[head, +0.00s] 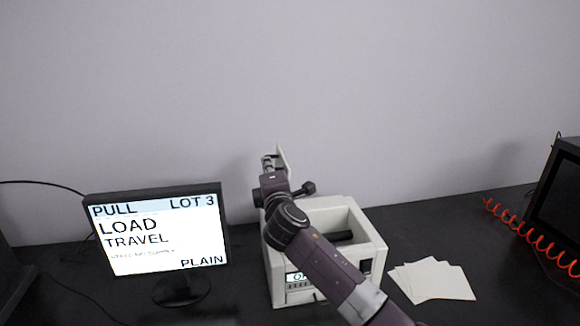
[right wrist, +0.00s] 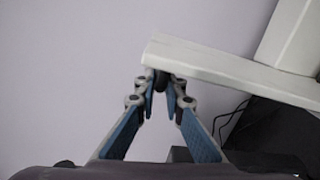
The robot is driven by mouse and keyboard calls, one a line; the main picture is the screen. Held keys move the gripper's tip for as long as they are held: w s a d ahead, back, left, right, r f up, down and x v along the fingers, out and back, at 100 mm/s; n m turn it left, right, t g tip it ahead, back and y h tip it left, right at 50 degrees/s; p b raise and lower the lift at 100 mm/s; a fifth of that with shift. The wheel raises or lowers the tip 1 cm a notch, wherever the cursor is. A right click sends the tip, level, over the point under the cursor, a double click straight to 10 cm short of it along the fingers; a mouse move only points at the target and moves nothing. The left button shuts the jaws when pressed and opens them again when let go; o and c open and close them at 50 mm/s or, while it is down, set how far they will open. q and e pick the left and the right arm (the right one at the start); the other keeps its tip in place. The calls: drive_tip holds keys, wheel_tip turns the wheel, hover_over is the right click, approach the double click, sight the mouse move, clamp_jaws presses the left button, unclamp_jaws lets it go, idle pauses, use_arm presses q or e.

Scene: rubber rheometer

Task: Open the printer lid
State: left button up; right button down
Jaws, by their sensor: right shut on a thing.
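The white printer (head: 365,235) stands on the dark bench, its top open onto a dark inside. Its lid (head: 283,163) is raised and shows as a narrow pale strip beside my right gripper (head: 270,162), above the printer's back left. In the right wrist view the lid (right wrist: 225,68) is a pale slab crossing above the fingers. My right gripper (right wrist: 161,92) is shut there on a small dark part at the lid's edge, partly hidden by the fingertips. My right arm covers part of the printer's front and left. My left gripper is not in view.
A monitor (head: 157,232) stands left of the printer, reading "PULL LOT 3, LOAD TRAVEL, PLAIN". Pale sheets (head: 440,282) lie right of the printer. A red coiled cord (head: 520,235) and a dark device (head: 562,200) are at far right. The wall is close behind.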

drive_tip(key=shift+s+a+f+n+b, duration=0.15)
drive_tip(key=shift+a+n, duration=0.25)
drive_tip(key=shift+a, duration=0.45)
drive_tip(key=shift+s+a+n+b, duration=0.15)
drive_tip(key=shift+a+n, duration=0.25)
drive_tip(key=shift+a, duration=0.45)
drive_tip(key=shift+s+a+f+n, duration=0.15)
drive_tip(key=shift+a+n, duration=0.25)
drive_tip(key=shift+a, duration=0.45)
drive_tip(key=c, duration=2)
unclamp_jaws()
drive_tip(key=shift+f, duration=0.1)
drive_tip(key=shift+c, duration=0.2)
drive_tip(key=s+d, duration=0.2)
drive_tip(key=s, duration=1)
drive_tip(key=shift+w+d, duration=0.1)
